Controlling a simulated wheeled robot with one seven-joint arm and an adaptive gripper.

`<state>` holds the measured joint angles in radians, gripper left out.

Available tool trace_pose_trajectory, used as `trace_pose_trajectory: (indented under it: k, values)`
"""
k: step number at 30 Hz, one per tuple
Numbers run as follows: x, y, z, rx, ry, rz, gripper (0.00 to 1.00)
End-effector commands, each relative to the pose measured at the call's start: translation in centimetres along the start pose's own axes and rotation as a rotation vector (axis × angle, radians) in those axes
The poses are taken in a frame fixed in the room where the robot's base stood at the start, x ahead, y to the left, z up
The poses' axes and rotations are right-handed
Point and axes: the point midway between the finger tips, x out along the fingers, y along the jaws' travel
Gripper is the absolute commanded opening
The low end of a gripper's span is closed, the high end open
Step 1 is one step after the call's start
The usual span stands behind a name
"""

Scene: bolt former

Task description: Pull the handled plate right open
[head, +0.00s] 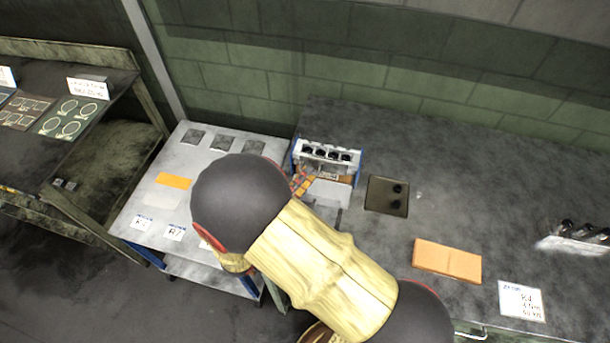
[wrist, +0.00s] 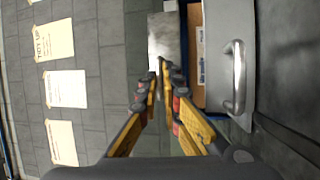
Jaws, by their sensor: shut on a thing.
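The handled plate (wrist: 215,80) is grey, with a curved bar handle (wrist: 238,78), and lies right of my fingers in the wrist view. A narrow gap beside it shows a brown inside (wrist: 196,60) with a white label. My gripper (wrist: 162,72) is shut, its fingertips meeting at the lower edge of a shiny metal piece (wrist: 163,36). The fingers are apart from the bar handle. In the head view, the small machine (head: 328,152) has blue sides and a white block with dark holes. My orange fingers (head: 303,184) are at its left front, partly hidden by my arm.
The machine stands on a dark bench (head: 380,250) against a green block wall. A recessed tray (head: 387,196), an orange pad (head: 446,261) and a white card (head: 521,300) lie to its right. A pale cart (head: 150,215) stands left. Notices (wrist: 65,88) hang on the wall.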

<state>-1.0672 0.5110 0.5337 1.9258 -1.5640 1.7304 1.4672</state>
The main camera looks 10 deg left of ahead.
Motion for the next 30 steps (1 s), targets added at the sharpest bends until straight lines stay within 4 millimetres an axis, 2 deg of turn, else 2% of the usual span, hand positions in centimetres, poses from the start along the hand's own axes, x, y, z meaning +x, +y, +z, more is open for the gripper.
trace_pose_trajectory:
  k: [8, 15, 18, 27, 28, 30]
  values:
    - [-0.4, 0.0, 0.1, 0.001, 0.002, -0.001, 0.00]
    - [-3.7, 0.6, 1.3, 0.003, 0.004, -0.002, 0.00]
    - [-4.3, 0.7, 1.7, 0.002, 0.002, -0.001, 0.00]
    - [-4.5, 0.7, 1.9, 0.000, 0.001, -0.001, 0.00]
    - [-4.5, 0.7, 1.9, 0.000, 0.001, -0.001, 0.08]
    - [-4.5, 0.7, 1.9, 0.000, 0.001, -0.001, 0.12]
